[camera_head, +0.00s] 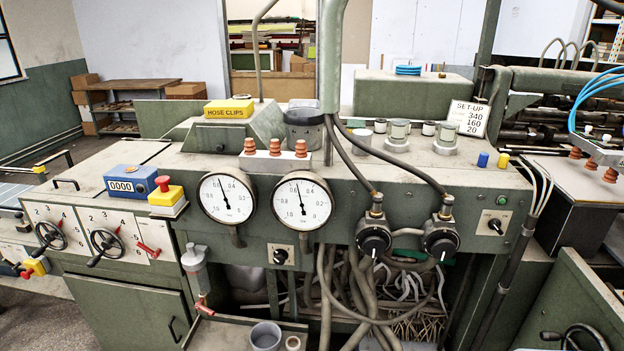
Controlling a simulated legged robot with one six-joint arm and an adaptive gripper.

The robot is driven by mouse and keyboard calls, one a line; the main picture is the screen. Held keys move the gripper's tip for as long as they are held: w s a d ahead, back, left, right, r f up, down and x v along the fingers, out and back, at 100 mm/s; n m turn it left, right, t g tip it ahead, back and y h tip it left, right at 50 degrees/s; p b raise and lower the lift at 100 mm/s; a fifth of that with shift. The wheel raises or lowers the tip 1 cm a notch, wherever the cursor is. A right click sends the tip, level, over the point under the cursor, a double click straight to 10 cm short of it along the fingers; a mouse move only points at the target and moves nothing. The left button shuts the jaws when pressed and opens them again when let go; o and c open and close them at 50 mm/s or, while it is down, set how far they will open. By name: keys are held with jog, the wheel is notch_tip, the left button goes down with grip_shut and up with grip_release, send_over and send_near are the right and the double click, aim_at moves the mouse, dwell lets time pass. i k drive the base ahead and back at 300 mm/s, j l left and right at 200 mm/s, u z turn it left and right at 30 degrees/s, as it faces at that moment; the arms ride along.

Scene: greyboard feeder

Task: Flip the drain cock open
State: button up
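Another red lever (148,250) sits on the white panel further left. My gripper is not in view.
Two round gauges (302,200) and two black knobs with hoses (440,238) are on the front. Hoses and cables (345,290) hang in the open bay to the right. A red mushroom button (163,184) stands above left. A green cabinet door (130,312) is left of the cock.

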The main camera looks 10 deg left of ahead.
aim_at(198, 306)
jog(key=u, duration=1.5)
jog(key=i+l+u, duration=0.2)
jog(key=i, duration=0.3)
jog(key=i+l+u, duration=0.15)
jog(key=i+l, duration=0.35)
